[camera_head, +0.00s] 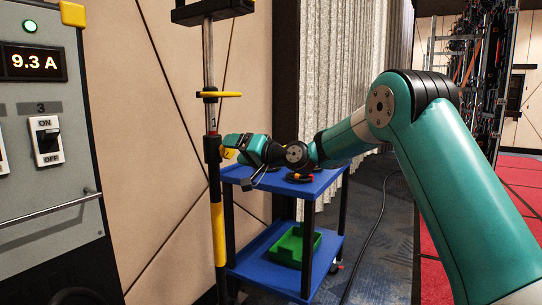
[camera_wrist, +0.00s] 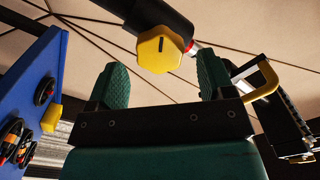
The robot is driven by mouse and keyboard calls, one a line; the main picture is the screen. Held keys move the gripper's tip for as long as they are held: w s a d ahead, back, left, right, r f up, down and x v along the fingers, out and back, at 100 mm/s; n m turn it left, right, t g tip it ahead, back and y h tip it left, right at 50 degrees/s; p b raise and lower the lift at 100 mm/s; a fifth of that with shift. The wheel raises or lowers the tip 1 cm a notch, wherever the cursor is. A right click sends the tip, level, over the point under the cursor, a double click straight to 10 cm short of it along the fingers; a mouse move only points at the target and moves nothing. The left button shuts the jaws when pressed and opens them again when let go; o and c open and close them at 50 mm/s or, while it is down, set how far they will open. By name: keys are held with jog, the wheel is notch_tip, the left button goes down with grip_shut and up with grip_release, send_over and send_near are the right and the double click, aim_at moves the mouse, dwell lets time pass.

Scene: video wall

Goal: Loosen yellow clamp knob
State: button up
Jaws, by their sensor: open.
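The yellow clamp knob (camera_wrist: 160,48) is faceted, with a dark line on its face. It sits on a black collar of the pole (camera_wrist: 150,15), and a bit of red shows beside it. In the head view the knob (camera_head: 228,153) is a small yellow patch on the upright stand pole (camera_head: 209,60), partly hidden by my gripper (camera_head: 233,143). In the wrist view my gripper (camera_wrist: 162,62) is open, with its two green ribbed fingers on either side of the knob. Gaps show between the knob and both fingers.
A blue two-shelf cart (camera_head: 258,256) stands behind the pole, with a green bin (camera_head: 292,246) on its lower shelf. A yellow handle (camera_head: 221,95) sticks out from the pole above my gripper. A grey switch panel (camera_head: 47,130) reading 9.3 A stands at left.

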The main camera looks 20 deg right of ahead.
jog(key=b+v, duration=0.1)
jog(key=v, duration=1.3)
jog(key=s+a+f+n+g+h, duration=0.1)
jog(key=s+a+f+n+g, duration=0.25)
jog(key=s+a, duration=0.4)
jog(key=s+a+f+n+g, duration=0.25)
jog(key=s+a+g, duration=0.25)
jog(key=s+a, duration=0.3)
jog(key=s+f+n+g+h, duration=0.1)
jog(key=s+f+g+h, duration=0.25)
jog(key=s, duration=0.65)
jog(key=s+f+n+g+h, duration=0.2)
jog(key=s+f+g, duration=0.15)
jog(key=s, duration=0.65)
notch_tip(320, 180, up, 23)
jog(key=p, duration=2.2)
jog(key=shift+w+f+t+p, duration=0.15)
jog(key=shift+w+t+p, duration=0.2)
jog(key=shift+t, duration=0.1)
